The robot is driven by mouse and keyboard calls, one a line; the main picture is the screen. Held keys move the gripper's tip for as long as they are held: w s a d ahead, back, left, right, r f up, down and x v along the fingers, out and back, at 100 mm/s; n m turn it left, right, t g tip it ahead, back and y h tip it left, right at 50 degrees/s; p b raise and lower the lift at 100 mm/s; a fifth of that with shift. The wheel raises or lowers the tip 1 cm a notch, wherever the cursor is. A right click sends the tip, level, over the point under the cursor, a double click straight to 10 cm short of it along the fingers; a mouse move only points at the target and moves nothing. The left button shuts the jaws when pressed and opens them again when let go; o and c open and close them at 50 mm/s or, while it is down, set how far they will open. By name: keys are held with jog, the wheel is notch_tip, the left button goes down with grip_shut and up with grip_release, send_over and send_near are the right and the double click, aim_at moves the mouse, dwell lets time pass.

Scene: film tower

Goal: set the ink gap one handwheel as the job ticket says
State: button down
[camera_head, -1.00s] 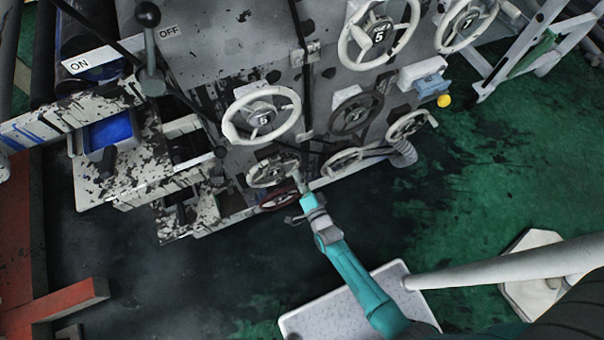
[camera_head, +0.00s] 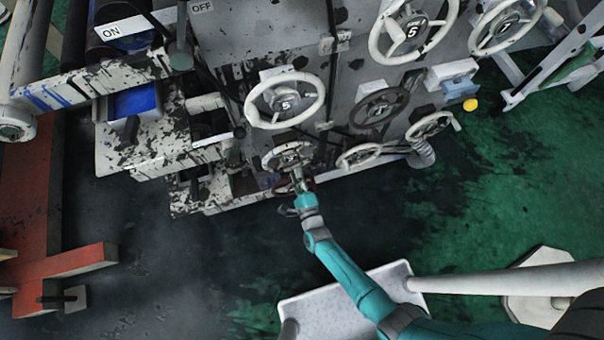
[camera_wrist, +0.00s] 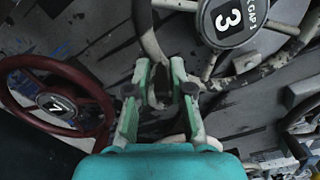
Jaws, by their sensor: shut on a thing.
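A pale, ink-spotted handwheel (camera_wrist: 205,60) with a hub plate reading 3 and a partly cut label ending in GAP 1 fills the top right of the wrist view. In the head view it looks to be the low pale wheel (camera_head: 272,160) at the machine's foot. My gripper (camera_wrist: 161,88) is shut on part of this wheel, at its rim or a spoke; the fingers hide which. In the head view my gripper (camera_head: 298,180) is at the wheel's lower edge. No job ticket is readable here.
A dark red handwheel (camera_wrist: 88,95) sits close left of my gripper. A larger pale wheel (camera_head: 320,97) marked 5 is just above, with a dark wheel (camera_head: 357,112) and another pale wheel (camera_head: 358,156) to the right. The dark floor (camera_head: 190,260) below left is open.

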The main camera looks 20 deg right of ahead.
jog(key=shift+a+m, duration=0.5)
jog(key=shift+m, duration=0.1)
jog(key=c, duration=1)
grip_release()
jog(key=shift+c, duration=0.2)
jog(key=s, duration=1.2)
